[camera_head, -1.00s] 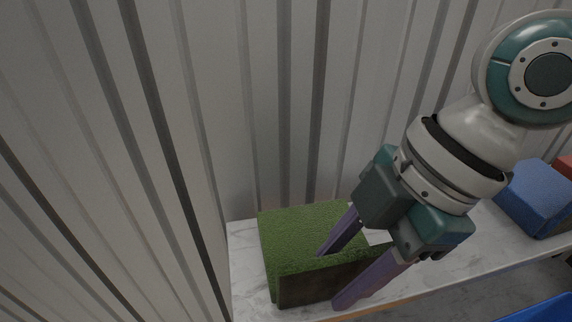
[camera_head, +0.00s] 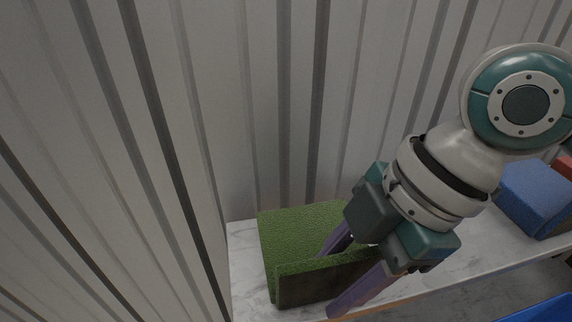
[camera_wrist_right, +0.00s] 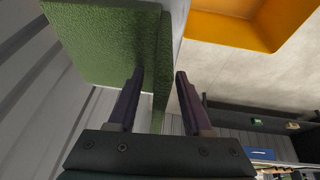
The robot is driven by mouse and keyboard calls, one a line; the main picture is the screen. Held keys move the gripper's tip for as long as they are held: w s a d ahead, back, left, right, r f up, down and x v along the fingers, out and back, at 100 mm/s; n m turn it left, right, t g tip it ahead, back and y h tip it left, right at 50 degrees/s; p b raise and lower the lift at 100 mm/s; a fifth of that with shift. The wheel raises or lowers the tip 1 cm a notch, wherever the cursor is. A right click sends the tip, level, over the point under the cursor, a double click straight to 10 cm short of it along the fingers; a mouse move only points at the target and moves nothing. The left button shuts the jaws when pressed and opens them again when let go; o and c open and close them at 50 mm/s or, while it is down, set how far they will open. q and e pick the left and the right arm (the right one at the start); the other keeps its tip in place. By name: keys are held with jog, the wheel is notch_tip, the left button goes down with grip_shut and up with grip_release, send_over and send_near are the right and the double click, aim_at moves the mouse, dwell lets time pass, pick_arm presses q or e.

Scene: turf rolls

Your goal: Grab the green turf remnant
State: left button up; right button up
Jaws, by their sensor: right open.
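The green turf remnant (camera_head: 300,235) lies on a white marbled shelf, with a raised front flap whose outer face is dark brown. It also shows in the right wrist view (camera_wrist_right: 100,45) at the upper left. My right gripper (camera_head: 327,285) is open, with one finger behind the flap and the other in front of it. In the right wrist view the flap's edge passes between the open fingers (camera_wrist_right: 160,72), closer to the left one. The rear finger's lower part is hidden by the flap. My left gripper is not in view.
Corrugated grey wall panels (camera_head: 265,100) stand behind and left of the shelf (camera_head: 242,238). A blue block (camera_head: 535,195) and a red object (camera_head: 565,166) are at the right. A blue item (camera_head: 545,310) shows at the lower right. An orange bin (camera_wrist_right: 235,35) shows in the wrist view.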

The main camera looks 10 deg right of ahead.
grip_shut()
dwell(0.3)
dwell(0.3)
